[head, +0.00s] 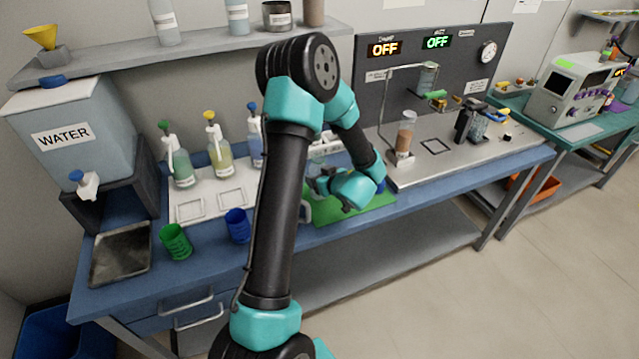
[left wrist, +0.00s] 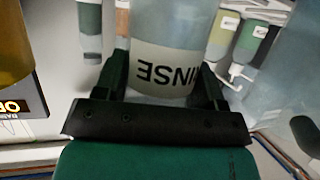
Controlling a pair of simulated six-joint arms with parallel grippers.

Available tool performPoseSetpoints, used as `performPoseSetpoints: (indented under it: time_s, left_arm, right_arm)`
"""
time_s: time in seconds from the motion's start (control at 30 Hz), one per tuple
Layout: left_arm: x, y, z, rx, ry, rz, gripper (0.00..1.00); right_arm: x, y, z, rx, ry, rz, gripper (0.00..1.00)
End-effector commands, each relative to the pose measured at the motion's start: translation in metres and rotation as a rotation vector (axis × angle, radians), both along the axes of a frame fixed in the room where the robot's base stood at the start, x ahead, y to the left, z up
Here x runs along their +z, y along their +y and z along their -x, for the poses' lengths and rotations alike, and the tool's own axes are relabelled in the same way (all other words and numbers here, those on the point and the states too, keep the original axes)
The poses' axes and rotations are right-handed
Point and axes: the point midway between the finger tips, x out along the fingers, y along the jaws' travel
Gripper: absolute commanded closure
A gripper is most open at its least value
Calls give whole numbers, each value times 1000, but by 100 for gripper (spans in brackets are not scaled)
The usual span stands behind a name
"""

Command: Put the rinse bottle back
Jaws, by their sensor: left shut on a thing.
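The rinse bottle (left wrist: 165,68) is pale and translucent, with a white label that reads upside down in the left wrist view. My left gripper (left wrist: 160,90) is shut on it, with one dark finger on each side of the label. In the head view my left gripper (head: 325,180) is over the green mat (head: 345,210) at the middle of the blue bench. There the bottle is only partly visible, behind the gripper and my arm. I cannot tell whether its base touches anything. My right gripper is out of view.
A white tray (head: 212,203) and bottles with green (head: 181,165), yellow (head: 219,150) and blue (head: 254,140) tops stand left of my arm. Green (head: 175,242) and blue (head: 238,227) cups stand in front. A metal apparatus base (head: 450,145) lies to the right.

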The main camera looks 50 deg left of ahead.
Motion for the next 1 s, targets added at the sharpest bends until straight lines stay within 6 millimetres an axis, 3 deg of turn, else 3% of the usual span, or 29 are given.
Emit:
performPoseSetpoints:
  time_s: [0.2,0.67,0.7,0.93,1.0]
  left_arm:
    - [-24,0,0,0,1,-1,72]
    - [-29,0,0,1,0,-1,72]
    - [-29,0,0,1,0,0,34]
    - [-29,0,0,0,0,0,12]
    - [-29,0,0,0,0,0,11]
  right_arm:
    - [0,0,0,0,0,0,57]
    - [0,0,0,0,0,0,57]
    - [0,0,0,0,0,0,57]
    - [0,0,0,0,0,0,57]
    - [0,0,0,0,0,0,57]
